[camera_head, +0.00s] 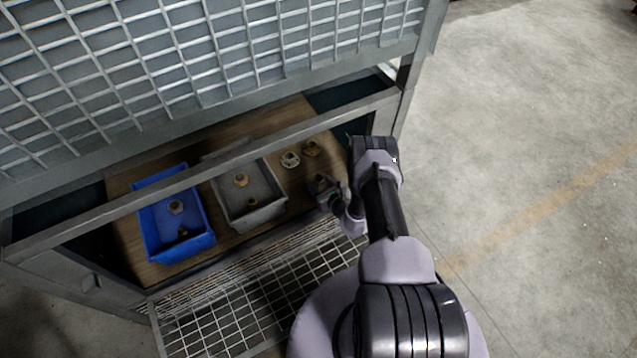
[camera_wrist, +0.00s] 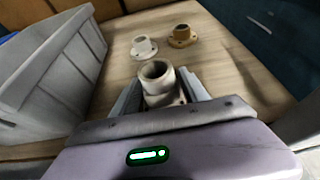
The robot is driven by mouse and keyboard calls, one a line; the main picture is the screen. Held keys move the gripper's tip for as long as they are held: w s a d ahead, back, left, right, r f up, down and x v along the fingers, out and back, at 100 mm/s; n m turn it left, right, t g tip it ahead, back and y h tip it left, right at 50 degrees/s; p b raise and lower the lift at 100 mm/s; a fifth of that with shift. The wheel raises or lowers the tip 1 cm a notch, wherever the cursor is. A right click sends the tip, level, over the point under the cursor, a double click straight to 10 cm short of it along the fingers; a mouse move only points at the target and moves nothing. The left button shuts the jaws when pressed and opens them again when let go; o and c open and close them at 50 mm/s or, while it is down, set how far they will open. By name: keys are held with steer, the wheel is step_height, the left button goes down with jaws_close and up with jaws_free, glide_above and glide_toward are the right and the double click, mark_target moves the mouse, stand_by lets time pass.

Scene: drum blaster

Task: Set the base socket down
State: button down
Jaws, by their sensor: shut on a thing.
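My gripper (camera_wrist: 160,98) is shut on a pale, ring-topped base socket (camera_wrist: 155,72) in the wrist view. The socket stands upright between the fingers, over or on the wooden shelf (camera_wrist: 225,75); I cannot tell whether it touches the wood. In the head view my gripper (camera_head: 322,188) is inside the cabinet, right of the grey bin, and the held socket is mostly hidden there. A whitish flanged socket (camera_head: 290,159) and a tan flanged socket (camera_head: 311,148) stand on the shelf beyond my gripper. They also show in the wrist view, whitish (camera_wrist: 143,46) and tan (camera_wrist: 182,36).
A grey bin (camera_head: 270,215) with a brownish part stands left of my gripper. A blue bin (camera_head: 200,241) with parts stands further left. A metal bar (camera_head: 300,136) crosses above the shelf. A mesh panel (camera_head: 240,307) lies in front. Bare wood shows right of the sockets.

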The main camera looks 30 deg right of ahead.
steer(key=shift+s+f, duration=0.1)
steer(key=shift+f, duration=0.2)
